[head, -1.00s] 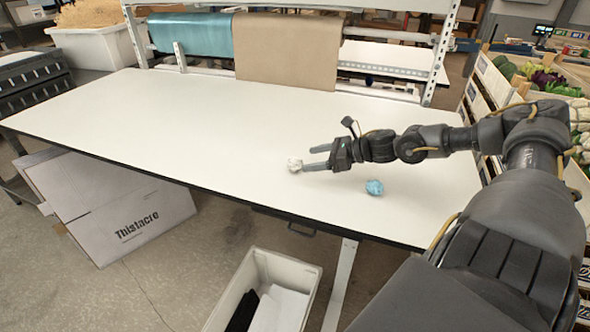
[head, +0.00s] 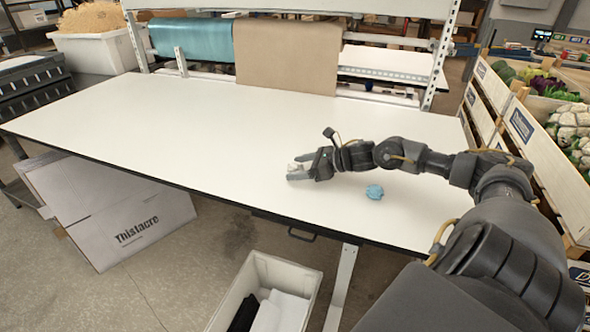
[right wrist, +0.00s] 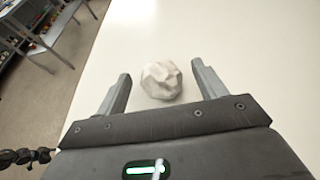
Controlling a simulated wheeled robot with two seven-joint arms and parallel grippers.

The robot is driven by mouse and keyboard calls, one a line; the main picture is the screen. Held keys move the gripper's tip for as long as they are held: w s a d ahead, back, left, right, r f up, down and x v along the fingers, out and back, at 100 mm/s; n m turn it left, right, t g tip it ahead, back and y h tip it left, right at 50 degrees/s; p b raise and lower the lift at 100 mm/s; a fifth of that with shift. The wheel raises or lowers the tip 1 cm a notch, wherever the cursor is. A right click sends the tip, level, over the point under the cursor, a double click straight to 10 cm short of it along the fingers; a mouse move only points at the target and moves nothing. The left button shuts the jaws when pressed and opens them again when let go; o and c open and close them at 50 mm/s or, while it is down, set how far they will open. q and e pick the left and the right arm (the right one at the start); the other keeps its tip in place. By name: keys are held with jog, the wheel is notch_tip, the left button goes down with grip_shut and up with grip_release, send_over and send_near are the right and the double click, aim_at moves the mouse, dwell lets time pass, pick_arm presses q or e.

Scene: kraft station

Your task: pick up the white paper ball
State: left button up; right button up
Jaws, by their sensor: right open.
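The white paper ball (right wrist: 161,80) is a crumpled lump on the white table (head: 160,125). In the right wrist view it lies between the two fingers of my right gripper (right wrist: 160,88), with a gap on each side. In the head view the ball (head: 293,167) is partly hidden by the fingers of my right gripper (head: 295,170). The right gripper is open around the ball, low over the table near its front edge. My left gripper is in neither view.
A blue crumpled ball (head: 374,192) lies on the table to the right of the gripper, below my forearm. A white bin (head: 309,278) stands on the floor in front of the table. Vegetable crates (head: 545,150) stand at the right. The table's left and middle are clear.

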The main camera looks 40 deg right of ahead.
jog(key=shift+c, duration=0.2)
jog(key=c, duration=1)
jog(key=shift+r, duration=0.15)
